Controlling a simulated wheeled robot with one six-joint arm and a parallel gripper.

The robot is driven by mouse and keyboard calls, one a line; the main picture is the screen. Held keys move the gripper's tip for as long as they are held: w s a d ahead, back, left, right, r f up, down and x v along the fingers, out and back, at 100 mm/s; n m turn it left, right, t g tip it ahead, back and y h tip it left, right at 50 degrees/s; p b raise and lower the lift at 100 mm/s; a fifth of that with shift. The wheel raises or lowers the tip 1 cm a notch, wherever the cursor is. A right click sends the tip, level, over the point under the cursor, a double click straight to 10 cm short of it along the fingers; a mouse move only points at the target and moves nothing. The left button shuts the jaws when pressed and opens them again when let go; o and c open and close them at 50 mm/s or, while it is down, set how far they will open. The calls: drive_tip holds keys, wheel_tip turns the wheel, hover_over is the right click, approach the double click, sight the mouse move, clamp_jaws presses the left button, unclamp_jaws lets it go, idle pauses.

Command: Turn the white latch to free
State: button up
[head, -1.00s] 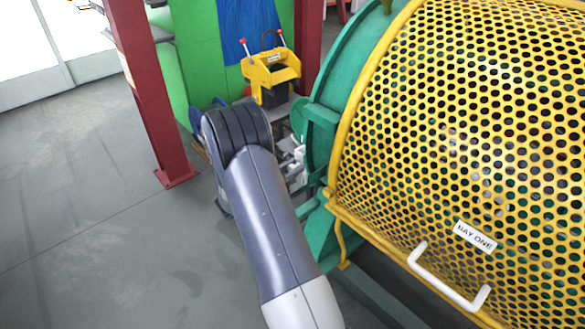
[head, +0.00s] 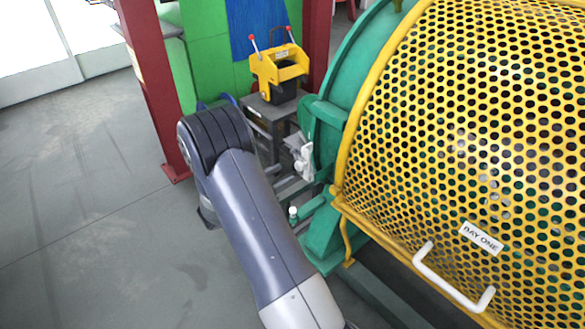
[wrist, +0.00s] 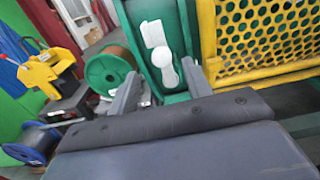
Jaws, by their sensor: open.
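The white latch (wrist: 158,48) is mounted on a green panel (wrist: 181,22) in the wrist view, with a round hub and a pale arm reaching down from it. My gripper (wrist: 160,88) is open, with its two grey fingers apart below the latch in the picture. The latch's lower end shows between the fingers; I cannot tell whether they touch it. In the head view the white latch (head: 300,156) shows beside the green housing, right of my arm.
A yellow perforated guard (head: 460,130) with a white handle (head: 452,280) fills the right. A white-knobbed green lever (head: 293,213) sticks out below the latch. A yellow box (head: 278,70) stands behind, and a red post (head: 152,90) at left. Floor at left is clear.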

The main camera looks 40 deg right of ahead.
sight(298, 168)
drive_tip(key=a, duration=0.3)
drive_tip(key=shift+s+a, duration=0.15)
drive_tip(key=shift+a, duration=0.25)
drive_tip(key=d, duration=1)
drive_tip(key=shift+w+d, duration=0.2)
drive_tip(key=shift+w, duration=0.15)
drive_tip(key=shift+d+f+b, duration=0.15)
drive_tip(key=shift+d+b, duration=0.15)
drive_tip(key=shift+b, duration=0.15)
drive_tip(key=shift+s+m+b, duration=0.3)
drive_tip(key=shift+s+m, duration=0.05)
drive_tip(key=shift+m, duration=0.35)
drive_tip(key=shift+a, duration=0.1)
